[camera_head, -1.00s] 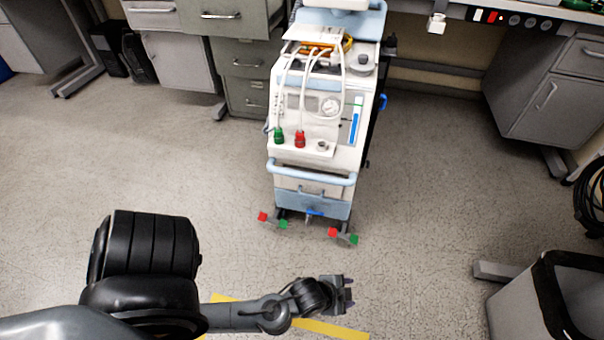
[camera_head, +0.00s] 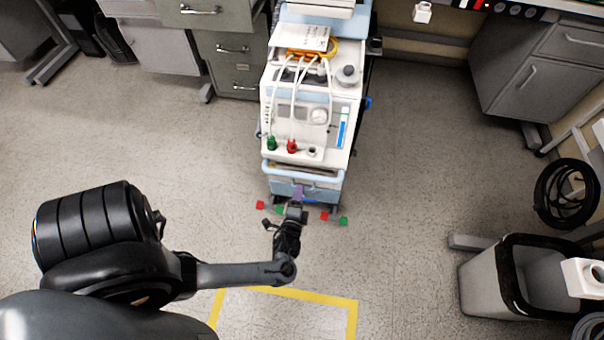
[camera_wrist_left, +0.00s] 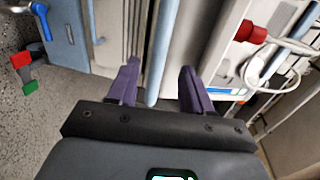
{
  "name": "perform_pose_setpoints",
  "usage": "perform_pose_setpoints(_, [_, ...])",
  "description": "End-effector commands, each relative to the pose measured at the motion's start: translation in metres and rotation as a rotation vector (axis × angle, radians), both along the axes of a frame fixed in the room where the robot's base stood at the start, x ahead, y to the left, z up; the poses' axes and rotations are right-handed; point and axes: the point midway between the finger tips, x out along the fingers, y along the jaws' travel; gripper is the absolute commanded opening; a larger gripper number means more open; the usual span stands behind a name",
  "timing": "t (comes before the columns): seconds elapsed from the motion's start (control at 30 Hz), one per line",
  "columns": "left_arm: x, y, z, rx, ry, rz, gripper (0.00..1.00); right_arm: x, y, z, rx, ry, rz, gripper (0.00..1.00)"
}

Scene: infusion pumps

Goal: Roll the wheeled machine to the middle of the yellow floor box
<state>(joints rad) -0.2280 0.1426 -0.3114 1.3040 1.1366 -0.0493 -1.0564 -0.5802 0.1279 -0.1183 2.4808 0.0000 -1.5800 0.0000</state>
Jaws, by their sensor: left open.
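The wheeled machine (camera_head: 310,105) is a white and light-blue cart standing upright at the top centre of the head view, with red and green tabs at its feet. Its light-blue front handle (camera_head: 303,173) is a horizontal bar. My left gripper (camera_head: 299,192) is at the machine's front, by the handle. In the left wrist view my left gripper's purple fingers (camera_wrist_left: 159,75) are open and apart, with the handle bar (camera_wrist_left: 161,45) running between them. The yellow floor box (camera_head: 312,295) shows partly at the bottom, nearer than the machine. My right gripper is out of view.
A grey bin (camera_head: 485,285) stands at the lower right, with a coiled black cable (camera_head: 566,193) above it. Grey drawers (camera_head: 232,65) stand left of the machine, and a desk cabinet (camera_head: 530,85) stands at the right. The floor between machine and box is clear except for my arm.

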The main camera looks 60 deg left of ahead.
Motion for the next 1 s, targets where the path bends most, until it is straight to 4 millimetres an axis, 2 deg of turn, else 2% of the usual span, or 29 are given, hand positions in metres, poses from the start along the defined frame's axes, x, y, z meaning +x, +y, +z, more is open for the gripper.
perform_pose_setpoints(0.2, [0.021, 0.026, -0.011, 0.003, -0.001, 0.0, 0.5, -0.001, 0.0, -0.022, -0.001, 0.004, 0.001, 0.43])
perform_pose_setpoints(0.5, [0.049, 0.06, -0.019, 0.0, -0.001, 0.0, 0.5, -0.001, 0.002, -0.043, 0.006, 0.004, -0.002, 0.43])
perform_pose_setpoints(0.7, [0.058, 0.071, -0.02, -0.001, -0.002, 0.0, 0.5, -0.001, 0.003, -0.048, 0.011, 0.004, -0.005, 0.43])
perform_pose_setpoints(1.0, [0.06, 0.074, -0.02, -0.001, 0.0, 0.001, 0.5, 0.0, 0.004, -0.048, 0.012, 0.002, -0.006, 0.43])
